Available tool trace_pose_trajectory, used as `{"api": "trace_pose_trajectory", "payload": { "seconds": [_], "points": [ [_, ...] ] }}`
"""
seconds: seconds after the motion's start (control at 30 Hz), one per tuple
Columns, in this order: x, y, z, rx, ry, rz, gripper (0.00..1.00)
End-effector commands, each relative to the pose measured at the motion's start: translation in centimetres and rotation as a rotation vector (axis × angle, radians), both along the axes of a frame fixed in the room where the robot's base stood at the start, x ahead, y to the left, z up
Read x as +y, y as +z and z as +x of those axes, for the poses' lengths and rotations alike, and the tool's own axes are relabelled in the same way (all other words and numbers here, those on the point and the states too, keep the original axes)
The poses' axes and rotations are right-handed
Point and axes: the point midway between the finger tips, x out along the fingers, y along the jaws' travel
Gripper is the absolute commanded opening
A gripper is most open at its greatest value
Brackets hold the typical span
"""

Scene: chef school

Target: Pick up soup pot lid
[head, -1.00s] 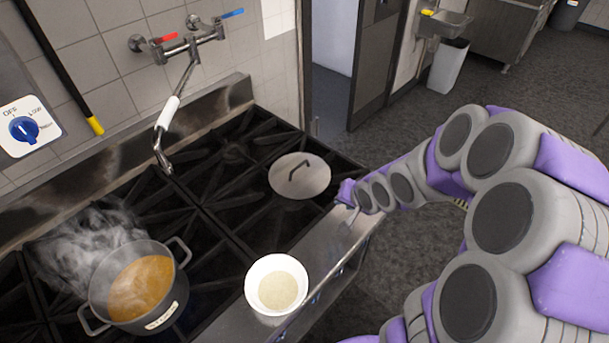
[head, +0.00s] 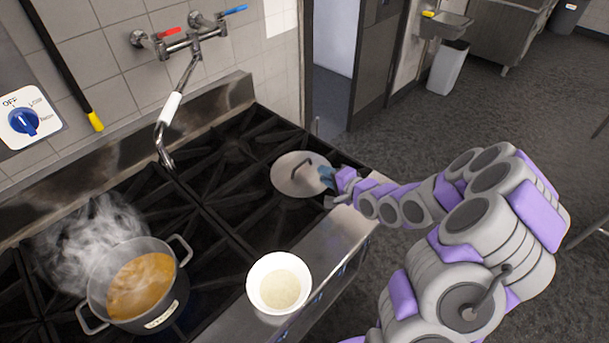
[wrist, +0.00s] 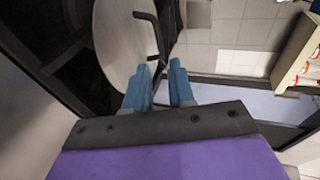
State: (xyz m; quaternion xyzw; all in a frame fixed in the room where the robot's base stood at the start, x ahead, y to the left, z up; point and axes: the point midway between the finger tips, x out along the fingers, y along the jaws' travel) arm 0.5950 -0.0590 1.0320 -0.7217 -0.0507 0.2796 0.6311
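The soup pot lid (head: 290,181) is a round grey metal disc with a dark bar handle (head: 301,166). It lies flat on the stove grates at the far right. My gripper (head: 327,177) is over the lid's right edge, close to the handle. In the wrist view, the lid (wrist: 118,50) fills the upper left, and its handle (wrist: 157,40) rises just ahead of the blue fingertips. My gripper (wrist: 161,75) shows a gap between its fingers, and nothing is clearly held. The handle's near end sits at or just beyond the fingertips; I cannot tell if they touch.
A steaming pot of orange soup (head: 183,290) stands at the front left of the stove. A white bowl (head: 254,297) sits on the front ledge. A faucet (head: 170,110) hangs over the back grates. The grates between pot and lid are clear.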

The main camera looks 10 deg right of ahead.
Motion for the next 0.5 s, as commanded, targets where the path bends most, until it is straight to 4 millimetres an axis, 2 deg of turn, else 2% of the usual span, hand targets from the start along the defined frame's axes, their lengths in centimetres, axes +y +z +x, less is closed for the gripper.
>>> {"api": "trace_pose_trajectory", "payload": {
  "seconds": [0.3,0.5],
  "points": [
    [1.1,-1.9,4.0,-0.001,0.003,0.006,0.24],
    [1.9,-2.6,5.8,0.001,0.001,0.01,0.24]
  ]
}}
